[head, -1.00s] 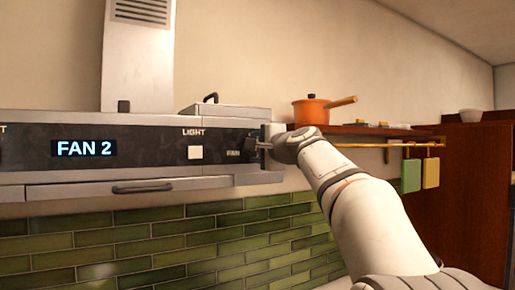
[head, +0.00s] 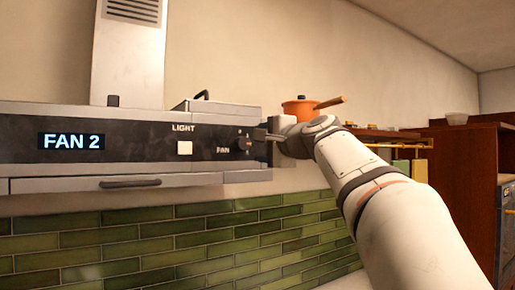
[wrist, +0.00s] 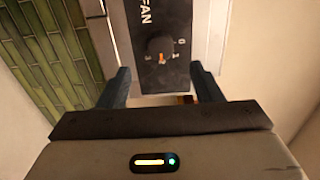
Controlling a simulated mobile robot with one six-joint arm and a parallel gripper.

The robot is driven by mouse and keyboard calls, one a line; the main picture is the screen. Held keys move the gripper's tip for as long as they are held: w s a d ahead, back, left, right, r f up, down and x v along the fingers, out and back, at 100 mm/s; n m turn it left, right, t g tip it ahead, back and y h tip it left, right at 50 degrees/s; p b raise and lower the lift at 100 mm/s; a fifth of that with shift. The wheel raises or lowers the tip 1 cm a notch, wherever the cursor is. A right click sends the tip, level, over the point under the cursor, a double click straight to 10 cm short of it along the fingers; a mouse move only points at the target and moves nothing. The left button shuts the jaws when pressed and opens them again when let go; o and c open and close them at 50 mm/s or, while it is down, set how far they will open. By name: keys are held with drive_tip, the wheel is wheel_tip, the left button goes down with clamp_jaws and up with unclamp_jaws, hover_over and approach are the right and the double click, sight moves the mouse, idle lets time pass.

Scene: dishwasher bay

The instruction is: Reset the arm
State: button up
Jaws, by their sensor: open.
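My gripper (head: 268,135) is open and empty, just right of the range hood's control panel (head: 215,162) in the head view. In the wrist view its two dark fingers (wrist: 162,82) stand apart, one on each side of the panel's end. The dark round fan knob (wrist: 160,50), with an orange mark, lies beyond the fingertips in the middle. The knob also shows in the head view (head: 245,144), clear of the fingers. The display (head: 71,141) reads "FAN 2". My arm comes up from the lower right.
A shelf (head: 385,133) with an orange pot (head: 300,107) stands behind and right of my gripper, partly hidden by my arm. A wooden cabinet (head: 465,180) is at the right. Green tiles (head: 180,236) cover the wall under the hood.

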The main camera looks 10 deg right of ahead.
idle(0.4)
drive_tip(key=s+a+f+n+g+h, duration=0.1)
drive_tip(key=s+a+f+n+g, duration=0.1)
drive_tip(key=f, duration=0.6)
drive_tip(key=s+a+f+n+g, duration=0.2)
drive_tip(key=s+f, duration=0.1)
drive_tip(key=f, duration=0.4)
drive_tip(key=s+f+n+g+h, duration=0.1)
drive_tip(key=s+f+n+g, duration=0.2)
drive_tip(key=s+f, duration=0.5)
drive_tip(key=s+d+f+n+g+h, duration=0.1)
drive_tip(key=s+f+n+g+h, duration=0.1)
drive_tip(key=s+f, duration=0.7)
drive_tip(key=s+f+n+g+h+b, duration=0.1)
drive_tip(key=s+f+n+g, duration=0.3)
drive_tip(key=s+f, duration=0.5)
wheel_tip(320, 180, down, 10)
drive_tip(key=shift+d+r+n+g+h, duration=0.3)
drive_tip(key=shift+n+g, duration=0.1)
drive_tip(key=shift+n, duration=0.4)
drive_tip(key=shift+c, duration=0.5)
